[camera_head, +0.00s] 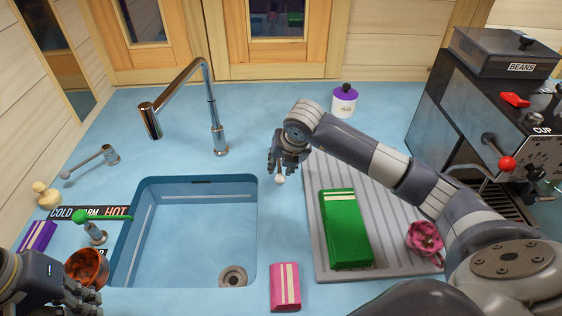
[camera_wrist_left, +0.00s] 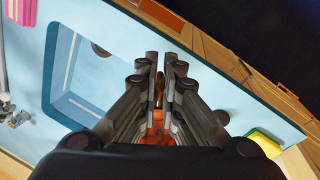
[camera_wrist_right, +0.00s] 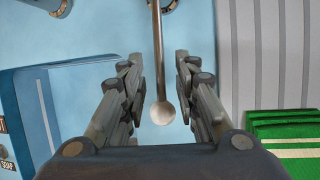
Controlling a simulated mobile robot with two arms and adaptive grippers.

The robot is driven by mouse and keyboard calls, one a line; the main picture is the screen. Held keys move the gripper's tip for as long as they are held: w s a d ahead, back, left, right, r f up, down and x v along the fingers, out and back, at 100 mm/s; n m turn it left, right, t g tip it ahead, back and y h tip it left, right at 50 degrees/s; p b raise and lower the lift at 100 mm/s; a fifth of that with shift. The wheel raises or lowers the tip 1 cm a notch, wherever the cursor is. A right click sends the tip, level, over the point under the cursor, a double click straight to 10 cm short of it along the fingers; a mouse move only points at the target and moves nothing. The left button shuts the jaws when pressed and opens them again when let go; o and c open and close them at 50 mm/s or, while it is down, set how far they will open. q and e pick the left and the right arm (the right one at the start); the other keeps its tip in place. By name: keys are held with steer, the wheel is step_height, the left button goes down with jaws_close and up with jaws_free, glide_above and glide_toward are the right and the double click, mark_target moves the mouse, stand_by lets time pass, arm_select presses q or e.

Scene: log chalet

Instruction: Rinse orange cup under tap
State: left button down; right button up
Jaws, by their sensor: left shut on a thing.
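The orange cup (camera_head: 87,266) is at the lower left of the head view, beside the sink's left edge. My left gripper (camera_head: 82,296) is shut on it; in the left wrist view the cup (camera_wrist_left: 157,125) shows between the fingers, mostly hidden by them. The chrome tap (camera_head: 212,115) stands behind the sink (camera_head: 185,235), its spout head (camera_head: 150,121) turned to the left. My right gripper (camera_head: 288,160) is open right of the sink. In the right wrist view a metal lever with a white ball end (camera_wrist_right: 163,112) lies between its parted fingers.
A green-handled lever (camera_head: 88,216) and a COLD-to-HOT label are left of the sink. A pink packet (camera_head: 285,287) lies right of the sink. A green packet (camera_head: 345,228) and pink cup (camera_head: 424,238) are on the grey drainer (camera_head: 322,265).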

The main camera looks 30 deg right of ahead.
steer(key=shift+w+f, duration=0.1)
steer(key=shift+f, duration=0.15)
jaws_close()
steer(key=shift+w+d+r+p, duration=0.1)
steer(key=shift+r+p, duration=0.25)
steer(key=shift+r, duration=0.1)
steer(key=shift+w+r+g+y, duration=0.1)
steer(key=shift+r+g+y, duration=0.25)
steer(key=shift+g, duration=0.35)
jaws_free()
